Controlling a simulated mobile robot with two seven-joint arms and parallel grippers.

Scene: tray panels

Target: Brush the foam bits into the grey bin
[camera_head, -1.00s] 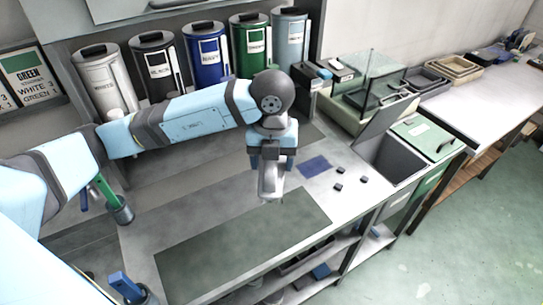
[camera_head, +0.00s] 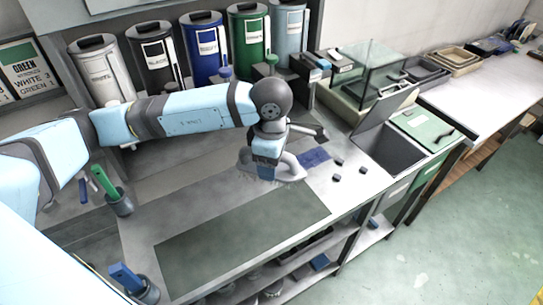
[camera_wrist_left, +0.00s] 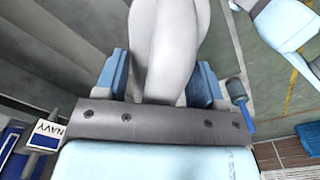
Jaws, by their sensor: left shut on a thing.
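Several small dark foam bits (camera_head: 337,162) lie apart on the worktop right of the blue patch. The open grey bin (camera_head: 384,153) is set at the worktop's right end, its lid raised. My left gripper (camera_head: 268,172) is over the middle of the worktop, left of the bits and apart from them. It is shut on a smooth pale grey thing (camera_head: 290,167), probably the brush; it also shows between the blue fingers in the left wrist view (camera_wrist_left: 170,50). Its bristles cannot be made out. My right gripper is not in view.
A dark green mat (camera_head: 240,240) covers the front worktop. A blue patch (camera_head: 314,157) lies beside the bits. Labelled canisters (camera_head: 205,45) line the back. A green-lidded bin (camera_head: 422,130) adjoins the grey one. A cup with a green-handled tool (camera_head: 119,204) stands at left.

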